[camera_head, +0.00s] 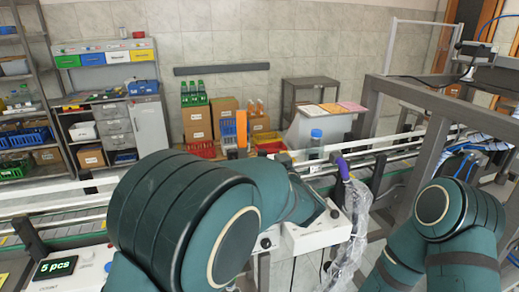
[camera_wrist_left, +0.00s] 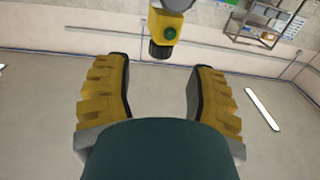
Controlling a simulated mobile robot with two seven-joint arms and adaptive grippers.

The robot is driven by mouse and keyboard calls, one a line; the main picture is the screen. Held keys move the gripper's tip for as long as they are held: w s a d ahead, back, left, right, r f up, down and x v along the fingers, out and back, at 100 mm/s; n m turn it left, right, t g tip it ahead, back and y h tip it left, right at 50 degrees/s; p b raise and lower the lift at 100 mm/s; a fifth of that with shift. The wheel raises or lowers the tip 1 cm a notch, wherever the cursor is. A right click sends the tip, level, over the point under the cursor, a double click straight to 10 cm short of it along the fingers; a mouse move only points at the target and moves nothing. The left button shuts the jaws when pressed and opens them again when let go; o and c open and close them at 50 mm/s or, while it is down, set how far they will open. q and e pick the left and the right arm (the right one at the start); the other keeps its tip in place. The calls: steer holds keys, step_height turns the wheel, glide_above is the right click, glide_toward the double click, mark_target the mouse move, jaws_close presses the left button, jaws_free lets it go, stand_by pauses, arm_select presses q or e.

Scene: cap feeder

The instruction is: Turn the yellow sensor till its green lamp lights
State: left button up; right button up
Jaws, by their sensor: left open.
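The yellow sensor (camera_wrist_left: 162,26) shows in the left wrist view at the top middle, with a grey upper part and a dark lower end. A round dark-green lamp (camera_wrist_left: 170,33) is on its face; I cannot tell if it is lit. My left gripper (camera_wrist_left: 161,68) has two yellow ribbed fingers, spread apart with nothing between them. The sensor appears beyond the fingertips, roughly centred between them, with no contact visible. In the head view my left arm covers much of the middle, and I cannot make out the gripper or sensor clearly. My right gripper is outside both views.
A conveyor with rails (camera_head: 60,212) crosses the head view. A clear bottle with a blue cap (camera_head: 316,140) stands at it. A white box (camera_head: 318,238) and a clear bag (camera_head: 352,225) are near my left arm. A grey frame (camera_head: 430,150) stands at right.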

arm_select(q)
steer(key=x, duration=0.7)
steer(key=shift+w, duration=0.1)
steer(key=shift+f, duration=0.1)
jaws_close()
